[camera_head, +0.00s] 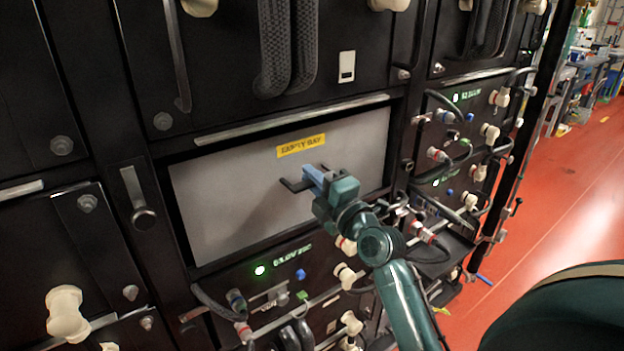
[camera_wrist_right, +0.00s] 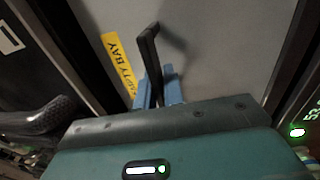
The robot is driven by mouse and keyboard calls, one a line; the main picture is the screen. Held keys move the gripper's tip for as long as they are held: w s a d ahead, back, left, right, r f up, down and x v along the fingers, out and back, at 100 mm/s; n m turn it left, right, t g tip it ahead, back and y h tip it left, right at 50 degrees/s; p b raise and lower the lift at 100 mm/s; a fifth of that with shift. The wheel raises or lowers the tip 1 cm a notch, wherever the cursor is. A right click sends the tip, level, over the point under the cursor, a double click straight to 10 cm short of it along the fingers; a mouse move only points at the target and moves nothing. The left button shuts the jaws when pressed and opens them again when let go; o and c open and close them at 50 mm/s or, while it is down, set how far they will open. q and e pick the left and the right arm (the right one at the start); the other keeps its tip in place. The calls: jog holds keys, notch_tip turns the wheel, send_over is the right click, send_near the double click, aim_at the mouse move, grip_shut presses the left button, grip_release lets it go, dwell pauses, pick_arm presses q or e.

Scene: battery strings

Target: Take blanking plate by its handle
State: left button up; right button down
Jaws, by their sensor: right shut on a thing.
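The blanking plate (camera_head: 225,205) is a flat grey panel with a yellow "EMPTY BAY" label, set in the rack's middle bay. It also shows in the right wrist view (camera_wrist_right: 225,50). Its dark bar handle (camera_head: 295,185) stands out from the plate's face. My right gripper (camera_head: 318,180) is at the handle, its blue fingers shut on it. In the right wrist view the black handle (camera_wrist_right: 149,50) rises from between the blue fingers (camera_wrist_right: 158,90). The fingers partly hide the handle. My left gripper is not in view.
Battery modules with cables and cream knobs (camera_head: 68,314) surround the bay. A lit module (camera_head: 290,265) sits just below the plate, with cables and connectors close to my right forearm. Open red floor (camera_head: 560,215) lies to the right.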

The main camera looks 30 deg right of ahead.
jog(key=shift+r, duration=0.4)
jog(key=shift+r+p, duration=0.5)
dwell(0.3)
jog(key=s+d+b, duration=0.1)
jog(key=s, duration=1.3)
dwell(1.7)
dwell(0.5)
